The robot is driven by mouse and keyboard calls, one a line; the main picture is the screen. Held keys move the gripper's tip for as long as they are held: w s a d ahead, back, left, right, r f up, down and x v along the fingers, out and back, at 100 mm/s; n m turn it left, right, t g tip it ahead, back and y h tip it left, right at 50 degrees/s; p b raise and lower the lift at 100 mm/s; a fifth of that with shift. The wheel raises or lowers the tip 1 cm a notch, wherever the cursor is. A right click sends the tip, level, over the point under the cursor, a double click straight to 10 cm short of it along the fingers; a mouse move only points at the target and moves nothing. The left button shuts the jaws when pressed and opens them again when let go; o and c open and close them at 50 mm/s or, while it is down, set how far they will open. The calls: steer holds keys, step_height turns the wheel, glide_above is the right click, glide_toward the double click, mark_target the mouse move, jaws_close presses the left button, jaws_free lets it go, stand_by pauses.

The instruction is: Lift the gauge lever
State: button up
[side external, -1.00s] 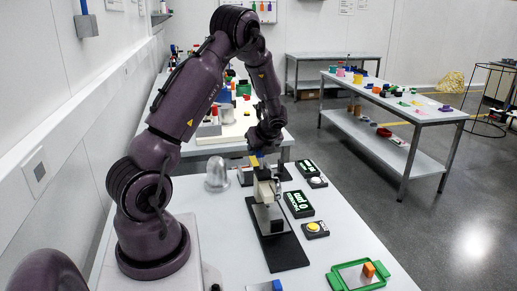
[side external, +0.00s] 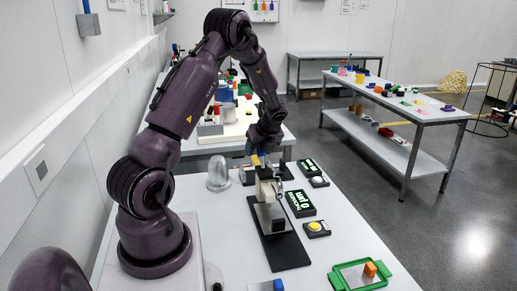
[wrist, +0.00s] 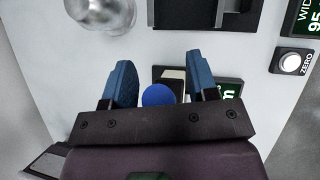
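The thickness gauge (side external: 264,189) has a pale upper body and a metal block, and stands on a black base plate (side external: 289,256). A round blue knob (wrist: 158,95), apparently the end of the gauge lever, shows between my fingers in the wrist view. My gripper (wrist: 162,82) is open, with one blue-padded finger on each side of the knob. The knob looks closer to the left finger, with a clear gap to the right one; contact cannot be told. In the side view my gripper (side external: 259,158) is just above the gauge top, and the knob is mostly hidden.
A lit thickness display (side external: 300,204) and a yellow button (side external: 315,227) stand right of the gauge. A clear dome (side external: 218,173) is to the left. A second display (side external: 308,167) and white button (side external: 318,181) lie behind. A green tray (side external: 341,281) holds an orange block.

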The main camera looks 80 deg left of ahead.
steer(key=v, duration=1.3)
steer(key=s+d+r+n+t+h, duration=0.2)
steer(key=d+n, duration=0.3)
steer(key=d, duration=0.5)
steer(key=s+d+r+n+t+h, duration=0.2)
steer(key=s+d+r+n+t, duration=0.1)
steer(key=d, duration=0.8)
steer(key=s+d+r+n+t+h, duration=0.1)
steer(key=s+d+r+n+t, duration=0.1)
steer(key=s+d+r+n, duration=0.3)
steer(key=d+n, duration=0.3)
steer(key=d, duration=0.2)
steer(key=shift+s+d+t+h, duration=0.2)
steer(key=shift+d+t+h, duration=0.1)
steer(key=shift+h, duration=0.1)
